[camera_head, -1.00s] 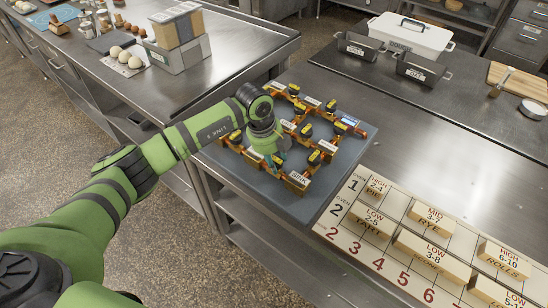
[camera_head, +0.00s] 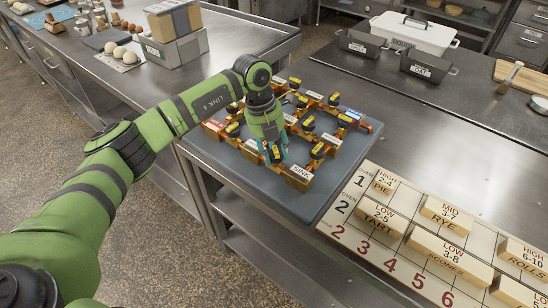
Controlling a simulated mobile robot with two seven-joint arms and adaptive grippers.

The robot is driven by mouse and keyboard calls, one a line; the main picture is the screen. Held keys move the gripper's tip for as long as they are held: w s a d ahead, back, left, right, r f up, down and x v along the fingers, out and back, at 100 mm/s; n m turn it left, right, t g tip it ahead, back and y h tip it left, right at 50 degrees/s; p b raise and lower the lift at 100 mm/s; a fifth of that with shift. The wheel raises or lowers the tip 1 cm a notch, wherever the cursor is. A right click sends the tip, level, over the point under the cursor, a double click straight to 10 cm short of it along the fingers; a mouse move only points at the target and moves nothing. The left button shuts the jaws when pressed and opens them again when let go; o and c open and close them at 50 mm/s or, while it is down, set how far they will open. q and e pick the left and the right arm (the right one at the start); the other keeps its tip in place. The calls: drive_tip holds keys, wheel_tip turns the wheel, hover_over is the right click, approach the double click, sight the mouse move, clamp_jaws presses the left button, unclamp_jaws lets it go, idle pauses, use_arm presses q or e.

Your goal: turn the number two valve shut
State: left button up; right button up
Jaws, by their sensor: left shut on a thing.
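A copper pipe rig with several black-and-yellow valve knobs stands on a grey board (camera_head: 235,172) at the counter's corner. My left gripper (camera_head: 273,155) points down at the rig's front part, its teal fingertips shut around a black-and-yellow valve knob (camera_head: 276,153). I cannot read a number on this knob. Other valve knobs show free of the gripper, such as one to its right (camera_head: 318,150), one behind that (camera_head: 308,124) and one at the left (camera_head: 233,130). A block marked SINK (camera_head: 300,175) sits at the front corner. My gripper and forearm hide part of the rig. My right gripper is not in view.
A numbered oven chart (camera_head: 349,235) with label blocks such as TART (camera_head: 378,217) lies at the front right. Dark tins (camera_head: 425,66) and a white dough box (camera_head: 412,38) stand behind. Boxes (camera_head: 175,47) and dough balls (camera_head: 120,52) are on the left counter.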

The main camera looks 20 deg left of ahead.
use_arm(q)
drive_tip(key=m+b, duration=0.1)
drive_tip(key=m, duration=0.1)
drive_tip(key=m+b, duration=0.1)
drive_tip(key=m+g+b, duration=0.1)
drive_tip(key=m, duration=0.1)
drive_tip(key=shift+w+m+b, duration=0.3)
drive_tip(key=shift+b, duration=0.1)
drive_tip(key=shift+d+r+m+g+y+b, duration=0.15)
drive_tip(key=shift+m+b, duration=0.3)
drive_tip(key=shift+m, duration=0.65)
drive_tip(key=shift+r+m+g+y+b, duration=0.15)
drive_tip(key=shift+m+g+b, duration=0.2)
drive_tip(key=shift+m, duration=0.75)
drive_tip(key=shift+f, duration=0.1)
drive_tip(key=o, duration=1)
drive_tip(key=shift+o, duration=0.7)
drive_tip(key=shift+d+f, duration=0.1)
drive_tip(key=shift+f, duration=0.05)
drive_tip(key=v, duration=1.2)
